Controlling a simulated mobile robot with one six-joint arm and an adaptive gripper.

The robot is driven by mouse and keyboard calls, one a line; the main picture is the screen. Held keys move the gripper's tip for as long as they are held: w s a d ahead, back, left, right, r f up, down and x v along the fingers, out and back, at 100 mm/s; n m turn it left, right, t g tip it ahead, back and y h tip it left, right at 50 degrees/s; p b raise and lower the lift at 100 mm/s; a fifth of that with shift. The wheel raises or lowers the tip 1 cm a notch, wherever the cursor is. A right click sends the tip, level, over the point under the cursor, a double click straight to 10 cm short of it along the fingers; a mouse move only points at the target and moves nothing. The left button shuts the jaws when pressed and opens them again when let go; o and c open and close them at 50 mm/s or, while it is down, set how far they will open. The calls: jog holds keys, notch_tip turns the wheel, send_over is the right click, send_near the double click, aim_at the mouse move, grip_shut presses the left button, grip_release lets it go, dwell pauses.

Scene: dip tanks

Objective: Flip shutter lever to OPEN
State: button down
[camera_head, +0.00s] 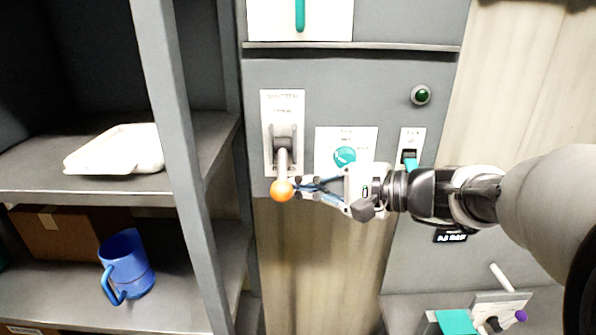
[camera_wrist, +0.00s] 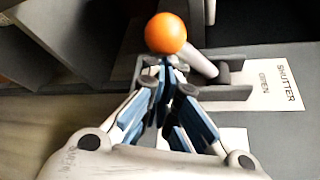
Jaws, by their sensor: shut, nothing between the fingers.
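The shutter lever has a grey shaft (camera_head: 282,160) and an orange ball knob (camera_head: 281,190). It is mounted on a white plate (camera_head: 268,106) labelled SHUTTER, and the shaft hangs downward from its pivot. The wrist view shows the orange knob (camera_wrist: 166,33) just beyond the fingertips and the plate's printed words SHUTTER and OPEN (camera_wrist: 278,86). My gripper (camera_head: 300,187) comes in from the right, its fingertips at the knob's right side. The fingers (camera_wrist: 168,68) are closed together with nothing between them. Whether the tips touch the knob I cannot tell.
A teal knob (camera_head: 345,156), a teal switch (camera_head: 410,160) and a green lamp (camera_head: 421,95) sit right of the lever on the grey panel. A shelf post (camera_head: 180,130) stands to the left. A blue mug (camera_head: 127,266) and white tray (camera_head: 115,148) are on shelves.

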notch_tip(320, 180, up, 8)
jog(key=s+m+g+p, duration=0.1)
jog(key=s+m+p, duration=0.1)
jog(key=p, duration=0.3)
jog(key=shift+s+h+p, duration=0.3)
jog(key=shift+p, duration=0.05)
dwell(0.4)
jog(key=shift+w+r, duration=0.1)
jog(key=shift+r, duration=0.15)
dwell(0.5)
